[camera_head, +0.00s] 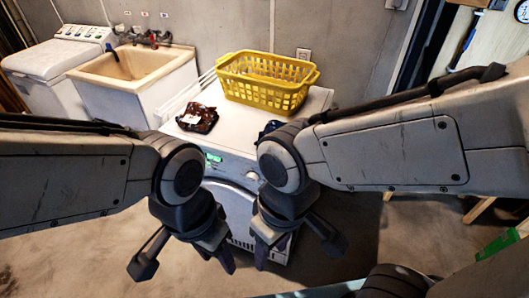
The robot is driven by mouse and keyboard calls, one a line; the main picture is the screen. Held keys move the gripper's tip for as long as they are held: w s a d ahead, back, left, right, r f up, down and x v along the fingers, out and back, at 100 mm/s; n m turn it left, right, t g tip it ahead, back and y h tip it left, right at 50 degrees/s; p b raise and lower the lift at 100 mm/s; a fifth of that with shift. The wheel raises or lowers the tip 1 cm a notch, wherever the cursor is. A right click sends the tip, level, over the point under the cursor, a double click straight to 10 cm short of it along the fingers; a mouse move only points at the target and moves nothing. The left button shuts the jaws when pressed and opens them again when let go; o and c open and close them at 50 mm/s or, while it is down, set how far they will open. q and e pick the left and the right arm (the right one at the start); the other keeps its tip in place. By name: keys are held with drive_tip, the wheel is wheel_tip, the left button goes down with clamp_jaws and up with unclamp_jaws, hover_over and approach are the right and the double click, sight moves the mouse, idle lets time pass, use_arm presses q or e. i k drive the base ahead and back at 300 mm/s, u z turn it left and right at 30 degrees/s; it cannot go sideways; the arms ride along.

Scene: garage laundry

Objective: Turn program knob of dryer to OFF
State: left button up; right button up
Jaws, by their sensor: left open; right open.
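The dryer (237,140) is a white front-loading machine in the middle of the head view, against the back wall. A lit green display (214,158) shows on its front panel, and part of the round door (234,199) shows below. My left gripper (188,262) is open and empty in front of the dryer's left side. My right gripper (295,248) is open and empty in front of its right side. Neither visibly holds anything.
A yellow basket (264,82) and a dark patterned packet or cloth (197,118) lie on the dryer top. A dark item beside my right wrist is mostly hidden. A sink (133,66) and a white top-loading washer (57,66) stand to the left.

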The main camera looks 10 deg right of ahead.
sight(252, 177)
drive_tip(key=u, duration=0.55)
drive_tip(key=k, duration=1.3)
drive_tip(key=u, duration=0.9)
drive_tip(key=i, duration=1.3)
drive_tip(key=z, duration=0.8)
